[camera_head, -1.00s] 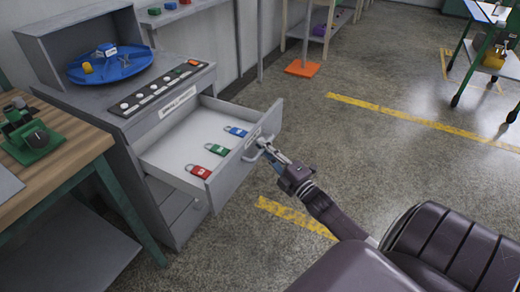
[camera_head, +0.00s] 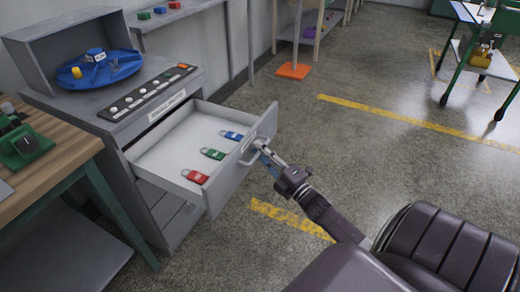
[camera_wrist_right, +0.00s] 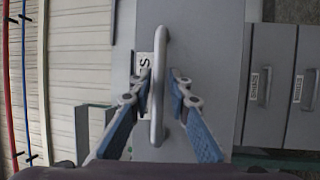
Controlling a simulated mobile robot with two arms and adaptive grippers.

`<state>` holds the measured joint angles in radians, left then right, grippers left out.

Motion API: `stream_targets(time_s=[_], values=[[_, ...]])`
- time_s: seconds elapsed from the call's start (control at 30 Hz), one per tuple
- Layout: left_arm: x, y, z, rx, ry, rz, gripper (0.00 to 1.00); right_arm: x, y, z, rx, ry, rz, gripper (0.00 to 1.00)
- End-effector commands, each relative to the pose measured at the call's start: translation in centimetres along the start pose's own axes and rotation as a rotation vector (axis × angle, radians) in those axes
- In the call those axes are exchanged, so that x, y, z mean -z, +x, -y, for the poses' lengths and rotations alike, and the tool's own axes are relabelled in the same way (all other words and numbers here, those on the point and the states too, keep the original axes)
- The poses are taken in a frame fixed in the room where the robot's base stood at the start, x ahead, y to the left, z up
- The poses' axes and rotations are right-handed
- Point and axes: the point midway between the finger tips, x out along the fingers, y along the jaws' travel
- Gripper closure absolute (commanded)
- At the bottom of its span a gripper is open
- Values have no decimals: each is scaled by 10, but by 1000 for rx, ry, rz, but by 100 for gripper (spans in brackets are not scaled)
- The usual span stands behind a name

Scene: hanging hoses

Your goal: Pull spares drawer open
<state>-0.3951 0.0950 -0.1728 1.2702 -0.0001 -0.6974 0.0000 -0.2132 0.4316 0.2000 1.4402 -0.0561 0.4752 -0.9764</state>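The spares drawer (camera_head: 186,192) of the grey cabinet (camera_head: 190,82) stands well open in the head view. Red (camera_head: 196,177), green (camera_head: 213,154) and blue (camera_head: 231,135) padlock-shaped pieces lie in it. My right gripper (camera_head: 262,148) is at the handle on the drawer's front. The fingertips partly cover a label on the drawer front. My left gripper is not in view.
A blue round tray (camera_head: 98,68) sits on the cabinet top. A wooden bench (camera_head: 45,160) stands close on the left. An orange plate (camera_head: 294,71) with a post is on the floor behind. The floor right of the drawer is clear.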

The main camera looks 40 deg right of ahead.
Motion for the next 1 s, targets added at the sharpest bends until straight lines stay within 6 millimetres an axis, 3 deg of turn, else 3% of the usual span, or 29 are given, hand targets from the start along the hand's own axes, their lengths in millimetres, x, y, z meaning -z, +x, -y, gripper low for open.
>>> stream_targets(time_s=[0.13, 0.27, 0.7, 1.0], values=[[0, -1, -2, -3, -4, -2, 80, 0, -4, 0, 0, 1, 1, 83], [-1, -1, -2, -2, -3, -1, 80, 0, -21, 1, 2, 1, 1, 83], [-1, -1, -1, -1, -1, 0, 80, 0, -106, 1, 2, 0, 1, 83], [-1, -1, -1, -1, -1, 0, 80, 0, -120, 0, 0, 1, 0, 83]])
